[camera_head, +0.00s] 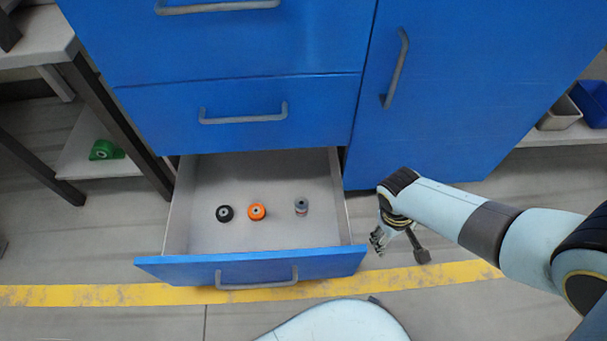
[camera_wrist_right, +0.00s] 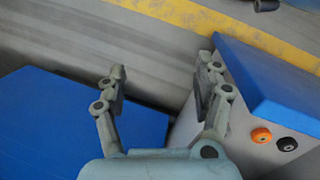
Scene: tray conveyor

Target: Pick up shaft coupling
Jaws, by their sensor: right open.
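A small grey cylinder (camera_head: 301,206), which looks like the shaft coupling, stands at the right side of the open drawer (camera_head: 250,177). My right gripper (camera_head: 379,240) is open and empty, outside the drawer just past its right wall. The wrist view shows the two fingers (camera_wrist_right: 160,84) spread apart with nothing between them. The drawer's blue front (camera_wrist_right: 265,85) is to the right of the fingers there. The grey cylinder is not visible in the wrist view. My left gripper is not in view.
An orange round part (camera_head: 257,211) and a black round part (camera_head: 224,213) sit left of the cylinder with clear drawer floor around them. The blue cabinet (camera_head: 450,90) rises behind. A green object (camera_head: 106,150) lies on a shelf at left. A yellow stripe (camera_head: 440,274) crosses the floor.

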